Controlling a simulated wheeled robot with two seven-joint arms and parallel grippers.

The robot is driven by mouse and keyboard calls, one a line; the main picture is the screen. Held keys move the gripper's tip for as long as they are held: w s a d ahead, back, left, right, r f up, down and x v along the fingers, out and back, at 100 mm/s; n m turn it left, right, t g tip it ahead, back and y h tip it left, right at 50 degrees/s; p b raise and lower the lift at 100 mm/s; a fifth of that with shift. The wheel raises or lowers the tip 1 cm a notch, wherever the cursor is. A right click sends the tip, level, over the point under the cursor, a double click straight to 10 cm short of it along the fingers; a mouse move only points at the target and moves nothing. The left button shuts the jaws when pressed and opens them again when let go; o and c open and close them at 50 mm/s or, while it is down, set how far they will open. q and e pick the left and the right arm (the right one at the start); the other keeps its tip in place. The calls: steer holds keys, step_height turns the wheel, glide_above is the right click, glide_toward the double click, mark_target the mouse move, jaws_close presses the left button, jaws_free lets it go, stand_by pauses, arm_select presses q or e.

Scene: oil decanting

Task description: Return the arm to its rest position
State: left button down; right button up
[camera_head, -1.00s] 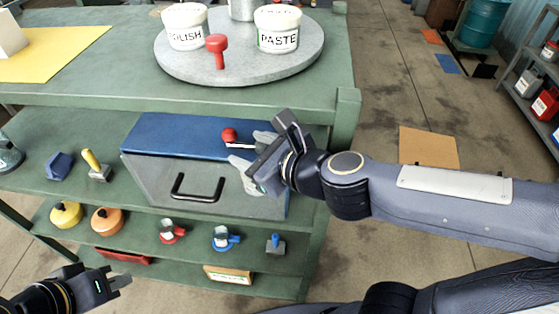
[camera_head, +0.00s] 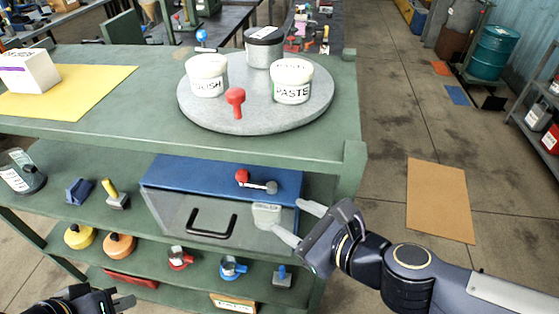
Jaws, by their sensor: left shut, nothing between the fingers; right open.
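My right gripper (camera_head: 298,223) is open and empty, just right of the blue-topped drawer box (camera_head: 205,177) on the shelf. A small lever with a red knob (camera_head: 242,176) lies on the box's blue top, clear of the fingers. The box has a grey front with a black handle (camera_head: 211,223) and a grey block (camera_head: 267,216) at its right. My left gripper (camera_head: 124,302) is shut and empty at the bottom left edge, in front of the lower shelf. My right arm comes in from the bottom right.
A round grey turntable (camera_head: 258,118) on the green bench top carries a polish tub (camera_head: 207,76), a paste tub (camera_head: 292,82), a dark-lidded can (camera_head: 264,48) and a red knob piece (camera_head: 235,102). Shelves below hold several small items. The floor right of the bench has a cardboard sheet (camera_head: 439,199).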

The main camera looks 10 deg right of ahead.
steer(key=s+d+f+n+g+h, duration=0.1)
steer(key=d+n, duration=0.4)
steer(key=n, duration=0.8)
steer(key=s+d+f+n+g+h, duration=0.1)
steer(key=s+d+f+n+g, duration=0.2)
steer(key=n, duration=0.9)
steer(key=s+d+g, duration=0.2)
steer(key=s, duration=0.1)
steer(key=shift+f+n+h, duration=0.3)
steer(key=shift+n+h, duration=0.1)
